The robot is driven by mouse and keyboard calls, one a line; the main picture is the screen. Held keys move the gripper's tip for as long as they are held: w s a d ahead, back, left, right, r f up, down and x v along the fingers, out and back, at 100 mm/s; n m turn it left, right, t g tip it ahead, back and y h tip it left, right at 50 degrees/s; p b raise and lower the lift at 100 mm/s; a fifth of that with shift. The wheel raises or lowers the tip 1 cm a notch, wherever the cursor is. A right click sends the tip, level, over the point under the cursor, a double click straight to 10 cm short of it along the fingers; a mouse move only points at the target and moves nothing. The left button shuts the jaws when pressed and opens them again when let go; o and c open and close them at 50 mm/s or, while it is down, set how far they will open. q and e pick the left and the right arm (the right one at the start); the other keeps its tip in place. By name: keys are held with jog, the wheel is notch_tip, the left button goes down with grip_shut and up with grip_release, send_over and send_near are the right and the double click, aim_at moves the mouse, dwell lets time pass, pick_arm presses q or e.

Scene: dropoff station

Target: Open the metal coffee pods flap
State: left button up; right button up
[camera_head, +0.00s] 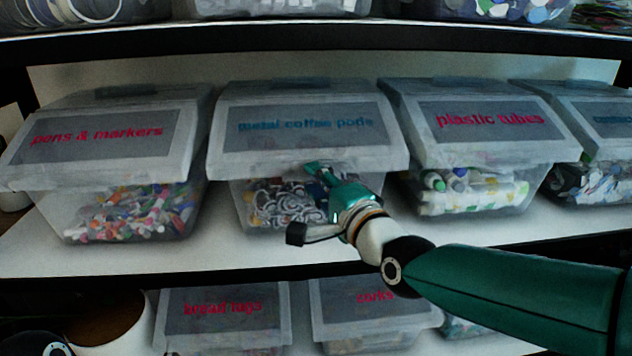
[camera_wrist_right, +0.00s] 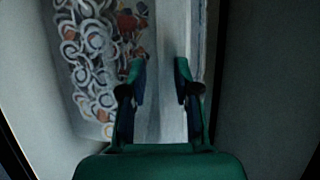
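The metal coffee pods bin is a clear box on the middle shelf. Its grey-labelled flap (camera_head: 306,125) with blue lettering is down. Round pods show through the bin's front (camera_head: 285,205). My right gripper (camera_head: 318,172) is at the flap's lower front edge, over the right part of the bin front. In the right wrist view, its two fingers (camera_wrist_right: 160,72) stand apart with a pale strip of the bin or flap between them. I cannot tell whether either finger touches it. The pods (camera_wrist_right: 92,60) show to the left of the fingers. My left gripper is out of view.
The pens & markers bin (camera_head: 95,145) stands to the left and the plastic tubes bin (camera_head: 490,130) to the right, with narrow gaps. A shelf edge (camera_head: 300,38) runs above. Bread tags (camera_head: 222,310) and corks (camera_head: 375,300) bins sit below. The white shelf strip in front (camera_head: 130,258) is bare.

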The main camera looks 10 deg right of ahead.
grip_shut()
jog(key=shift+a, duration=0.1)
notch_tip(320, 180, up, 13)
jog(key=s+m+g+h+p, duration=0.1)
jog(key=g+p, duration=0.5)
jog(key=p, duration=2.5)
jog(key=shift+s+m+h, duration=0.35)
jog(key=shift+m+h, duration=0.05)
jog(key=shift+m, duration=0.1)
